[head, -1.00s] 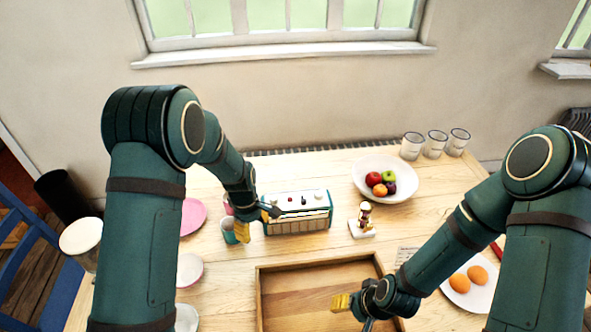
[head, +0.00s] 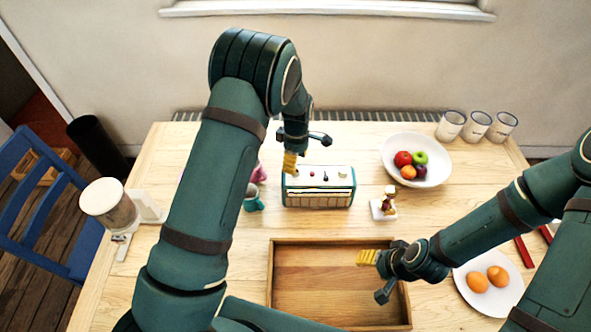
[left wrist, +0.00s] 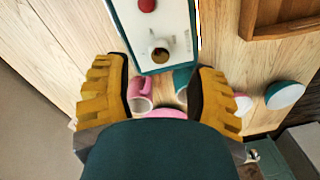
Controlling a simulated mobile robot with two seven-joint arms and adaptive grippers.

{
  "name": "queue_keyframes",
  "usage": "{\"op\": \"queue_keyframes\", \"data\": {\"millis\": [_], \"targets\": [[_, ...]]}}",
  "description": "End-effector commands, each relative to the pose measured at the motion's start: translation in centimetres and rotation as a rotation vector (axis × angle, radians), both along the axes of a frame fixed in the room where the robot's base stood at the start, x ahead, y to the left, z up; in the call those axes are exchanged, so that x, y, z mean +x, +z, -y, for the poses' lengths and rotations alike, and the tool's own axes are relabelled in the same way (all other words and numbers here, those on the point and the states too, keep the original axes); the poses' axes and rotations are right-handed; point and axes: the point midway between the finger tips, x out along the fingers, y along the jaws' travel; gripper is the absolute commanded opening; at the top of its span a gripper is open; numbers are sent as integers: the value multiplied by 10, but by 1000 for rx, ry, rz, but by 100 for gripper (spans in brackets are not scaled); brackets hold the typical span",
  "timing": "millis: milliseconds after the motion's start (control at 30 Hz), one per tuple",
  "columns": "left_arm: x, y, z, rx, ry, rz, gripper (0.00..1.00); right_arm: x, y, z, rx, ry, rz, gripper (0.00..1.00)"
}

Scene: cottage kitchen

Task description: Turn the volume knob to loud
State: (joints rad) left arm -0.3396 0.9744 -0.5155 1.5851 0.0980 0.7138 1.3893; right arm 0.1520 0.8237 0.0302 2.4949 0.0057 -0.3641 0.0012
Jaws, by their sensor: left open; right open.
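The radio (head: 318,199) is a teal and cream box with a slatted front, standing on the table, with small knobs on its white top. In the left wrist view its white top (left wrist: 178,18) carries a red knob (left wrist: 147,5) and a brass-coloured round knob (left wrist: 160,55) near the closer end. I cannot read any volume marking. My left gripper (head: 290,162) is above the radio's left end, its fingers apart and empty; in the left wrist view its yellow fingers (left wrist: 158,95) straddle the line of that end. My right gripper (head: 368,257) is open and empty above the wooden tray.
A teal mug (head: 253,199) and a pink mug (left wrist: 140,95) stand just left of the radio. A small figurine (head: 386,204) stands at its right. The wooden tray (head: 274,285) lies in front. A fruit bowl (head: 440,165) and several cups (head: 451,126) are at back right.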

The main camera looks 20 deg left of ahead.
Motion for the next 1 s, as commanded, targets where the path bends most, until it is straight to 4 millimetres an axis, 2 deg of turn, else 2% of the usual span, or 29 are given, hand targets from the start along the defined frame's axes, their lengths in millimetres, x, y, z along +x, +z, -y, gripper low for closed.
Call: {"op": "queue_keyframes", "data": {"millis": [100,300,700,867,1000], "targets": [[-2,-21,0,-1,-1,-2,57,0,0,0,0,0,0,56],[-2,-40,0,-1,-1,-1,57,0,0,0,0,0,0,56],[-2,-45,0,-1,-1,1,56,0,0,0,0,0,0,56],[-2,-45,0,-1,-1,1,0,0,0,0,0,0,0,56],[-2,-45,0,-1,-1,1,0,0,0,0,0,0,0,56]]}}
